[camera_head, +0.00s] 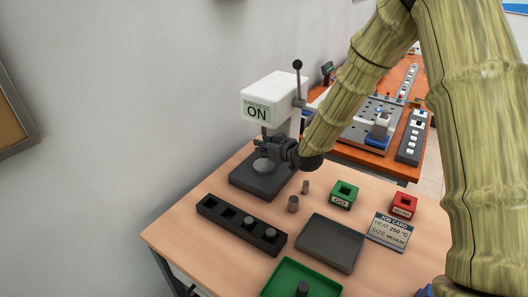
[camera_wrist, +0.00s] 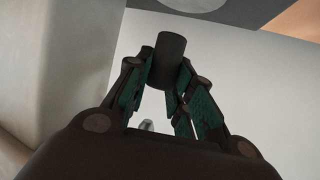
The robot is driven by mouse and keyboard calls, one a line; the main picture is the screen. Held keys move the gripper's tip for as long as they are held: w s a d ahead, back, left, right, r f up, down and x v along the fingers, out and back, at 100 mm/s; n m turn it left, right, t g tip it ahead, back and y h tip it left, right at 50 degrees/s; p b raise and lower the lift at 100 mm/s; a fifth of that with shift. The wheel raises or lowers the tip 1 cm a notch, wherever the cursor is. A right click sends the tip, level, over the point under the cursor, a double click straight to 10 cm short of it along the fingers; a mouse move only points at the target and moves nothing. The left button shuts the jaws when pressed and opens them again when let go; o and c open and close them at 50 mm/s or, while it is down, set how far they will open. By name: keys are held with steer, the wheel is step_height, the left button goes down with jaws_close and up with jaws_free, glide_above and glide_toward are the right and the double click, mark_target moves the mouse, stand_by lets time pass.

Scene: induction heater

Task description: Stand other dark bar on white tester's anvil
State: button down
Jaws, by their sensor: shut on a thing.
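The white tester (camera_head: 270,97) stands at the back of the table, its sign reading ON. Its round grey anvil (camera_head: 263,165) sits on a dark base (camera_head: 245,183); a grey disc that looks like the anvil shows at the top edge of the wrist view (camera_wrist: 190,4). My gripper (camera_head: 267,147) is at the tester, close above the anvil in the head view. In the wrist view my gripper (camera_wrist: 172,82) is shut on a dark bar (camera_wrist: 171,58), whose end sticks out past the fingertips. In the head view the bar is too small to make out.
A dark rack (camera_head: 207,203) holds short cylinders. A green GO box (camera_head: 344,194), a red box (camera_head: 404,204), a job card (camera_head: 390,231), a dark plate (camera_head: 330,243) and a green tray (camera_head: 275,288) with a dark cylinder lie nearer.

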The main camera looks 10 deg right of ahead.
steer(key=shift+w+f+p, duration=0.15)
steer(key=shift+f+p, duration=0.2)
steer(key=shift+f, duration=0.4)
steer(key=shift+w+f+p, duration=0.15)
steer(key=shift+f+p, duration=0.15)
steer(key=shift+f, duration=0.7)
steer(key=shift+f, duration=0.35)
steer(key=c, duration=1.2)
jaws_free()
steer(key=shift+c, duration=0.2)
steer(key=shift+r, duration=0.1)
steer(key=shift+r, duration=0.2)
steer(key=shift+s+r, duration=0.1)
steer(key=shift+s, duration=0.05)
steer(key=b+v, duration=0.2)
steer(key=v, duration=0.9)
steer(key=shift+s+d+b, duration=0.2)
steer(key=shift+s+b, duration=0.1)
